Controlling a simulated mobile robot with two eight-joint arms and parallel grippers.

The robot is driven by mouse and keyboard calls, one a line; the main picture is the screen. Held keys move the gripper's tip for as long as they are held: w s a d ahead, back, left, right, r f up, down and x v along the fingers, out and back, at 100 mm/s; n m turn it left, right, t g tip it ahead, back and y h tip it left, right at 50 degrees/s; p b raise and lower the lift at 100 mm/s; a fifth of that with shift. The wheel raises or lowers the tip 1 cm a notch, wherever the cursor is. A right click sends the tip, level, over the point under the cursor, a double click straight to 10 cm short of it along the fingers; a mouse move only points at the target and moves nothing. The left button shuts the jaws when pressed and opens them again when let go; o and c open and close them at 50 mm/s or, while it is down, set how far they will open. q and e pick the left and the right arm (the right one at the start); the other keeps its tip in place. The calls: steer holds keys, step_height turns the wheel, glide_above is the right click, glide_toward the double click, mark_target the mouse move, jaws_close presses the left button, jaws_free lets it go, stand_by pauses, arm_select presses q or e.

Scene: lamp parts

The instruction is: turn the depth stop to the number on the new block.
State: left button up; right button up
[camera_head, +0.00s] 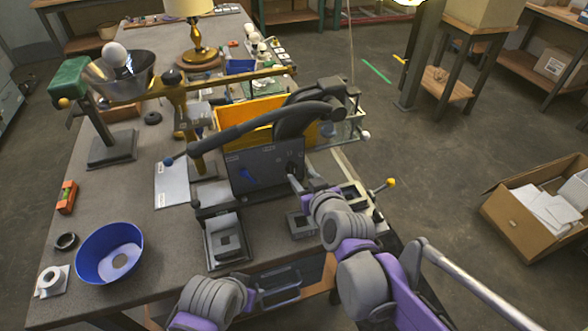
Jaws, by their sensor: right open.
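A dark upright panel (266,172) with a blue pointer (247,177) stands at the press on the bench. I cannot tell for sure which part is the depth stop. A grey block with a dark square centre (228,241) sits in a dark holder in front of the panel. A similar square piece (298,225) lies to the right, partly behind my arm. No number is readable on either. My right gripper (298,184) is open close to the panel's right edge; contact is unclear. My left gripper (281,287) is low at the bench's front edge, its fingers unclear.
A long black lever (245,124) crosses above the panel, with a yellow bin (240,112) behind it. A blue bowl (110,253), an orange level (67,196) and a lamp shade on a stand (120,82) occupy the left. Bare bench (155,225) lies between bowl and press.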

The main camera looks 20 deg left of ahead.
mark_target(294, 167)
steer(key=x, duration=0.7)
steer(key=shift+s, duration=0.1)
steer(key=shift+s+r, duration=0.1)
jaws_close()
